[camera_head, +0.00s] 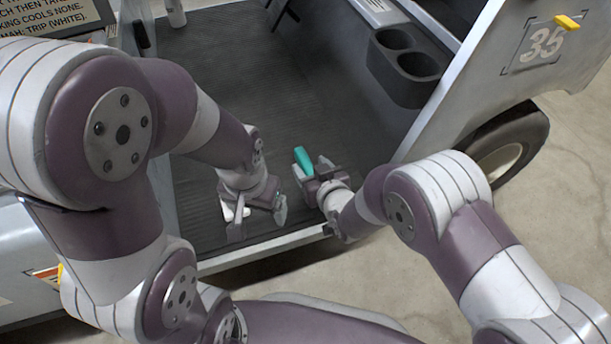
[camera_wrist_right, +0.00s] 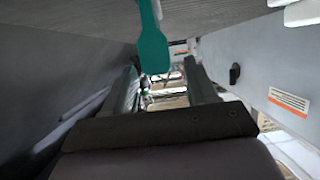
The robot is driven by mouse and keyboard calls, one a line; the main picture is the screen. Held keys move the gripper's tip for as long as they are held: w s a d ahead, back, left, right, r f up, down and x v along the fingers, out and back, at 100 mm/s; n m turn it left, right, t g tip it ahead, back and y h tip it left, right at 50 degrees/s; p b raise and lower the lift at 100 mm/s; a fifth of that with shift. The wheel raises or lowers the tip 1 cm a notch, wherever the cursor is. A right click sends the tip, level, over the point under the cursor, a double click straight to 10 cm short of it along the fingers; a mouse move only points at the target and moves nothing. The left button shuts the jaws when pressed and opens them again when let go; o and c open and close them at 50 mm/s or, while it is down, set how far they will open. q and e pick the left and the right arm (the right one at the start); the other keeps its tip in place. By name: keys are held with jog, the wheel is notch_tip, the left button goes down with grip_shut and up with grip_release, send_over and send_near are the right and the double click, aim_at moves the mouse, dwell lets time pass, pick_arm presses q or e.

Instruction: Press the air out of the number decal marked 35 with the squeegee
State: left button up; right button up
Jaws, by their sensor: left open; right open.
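The number decal marked 35 (camera_head: 541,46) is on the pale cart panel at the upper right of the head view. A small yellow block (camera_head: 567,22) shows at its upper right corner. A teal, paddle-shaped tool (camera_head: 303,158) is at my right gripper (camera_head: 311,172). In the right wrist view the tool (camera_wrist_right: 153,48) shows between the open fingers, with its narrow part upward. I cannot tell whether the fingers touch it, or whether it or the yellow block is the squeegee. My left gripper (camera_head: 257,216) is open and empty, left of the right one, over the cart floor.
The dark ribbed cart floor (camera_head: 245,70) is mostly clear beyond the grippers. A dark double cup holder (camera_head: 408,62) stands between the grippers and the decal panel. A wheel (camera_head: 508,150) is below that panel. A sign (camera_head: 45,15) is at the upper left.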

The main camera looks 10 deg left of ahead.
aim_at(306, 162)
jog(key=b+x, duration=0.2)
jog(key=x, duration=0.1)
jog(key=shift+a+f, duration=0.1)
jog(key=shift+f, duration=0.3)
jog(key=shift+w+a+r, duration=0.1)
jog(key=shift+w+a, duration=0.05)
jog(key=shift+w, duration=0.15)
pick_arm(q)
notch_tip(306, 162, down, 3)
jog(key=shift+f, duration=0.15)
pick_arm(e)
jog(key=shift+r, duration=0.15)
jog(key=c, duration=1.1)
jog(key=shift+o, duration=0.2)
jog(key=shift+r, duration=0.1)
